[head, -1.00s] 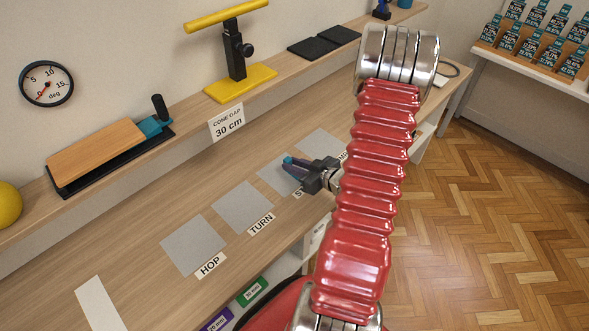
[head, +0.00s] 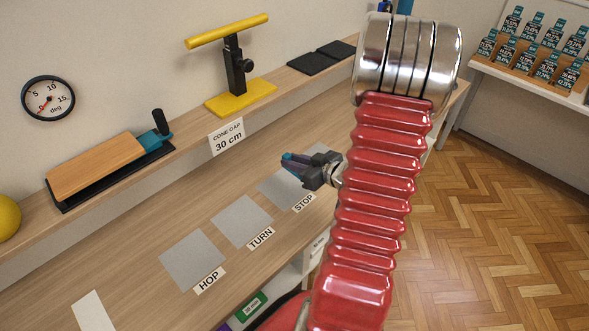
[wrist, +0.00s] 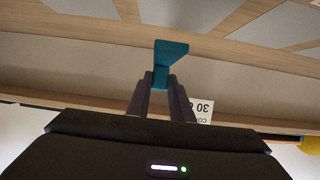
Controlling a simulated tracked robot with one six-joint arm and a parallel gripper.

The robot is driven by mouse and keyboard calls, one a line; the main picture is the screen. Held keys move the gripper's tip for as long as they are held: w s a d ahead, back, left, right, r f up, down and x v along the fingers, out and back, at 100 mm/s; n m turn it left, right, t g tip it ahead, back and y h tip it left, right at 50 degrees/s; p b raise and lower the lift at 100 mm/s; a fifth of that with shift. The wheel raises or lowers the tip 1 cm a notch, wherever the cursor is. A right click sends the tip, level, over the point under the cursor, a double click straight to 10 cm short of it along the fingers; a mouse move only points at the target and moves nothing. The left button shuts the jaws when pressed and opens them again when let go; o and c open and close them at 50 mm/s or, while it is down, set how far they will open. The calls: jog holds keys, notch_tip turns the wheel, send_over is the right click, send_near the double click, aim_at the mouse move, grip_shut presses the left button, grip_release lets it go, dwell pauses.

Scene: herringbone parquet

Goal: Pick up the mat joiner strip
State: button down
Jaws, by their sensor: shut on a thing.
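The mat joiner strip (wrist: 170,52) is a small teal piece with a flared outer end, seen in the wrist view. My gripper (wrist: 160,88) is shut on its narrower end, and the flared end sticks out past the fingertips. In the head view my gripper (head: 294,166) appears in front of the grey square at STOP, with a bit of the teal strip (head: 288,156) at its tips. The fingers hide part of the strip.
The desk has grey squares labelled HOP (head: 193,261), TURN (head: 242,222) and STOP. A shelf behind carries a wooden tilt board (head: 110,162), a yellow T-shaped stand (head: 240,92) and black pads (head: 322,58). A white strip (head: 92,312) lies at front left.

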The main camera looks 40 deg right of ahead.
jog(key=shift+r, duration=0.95)
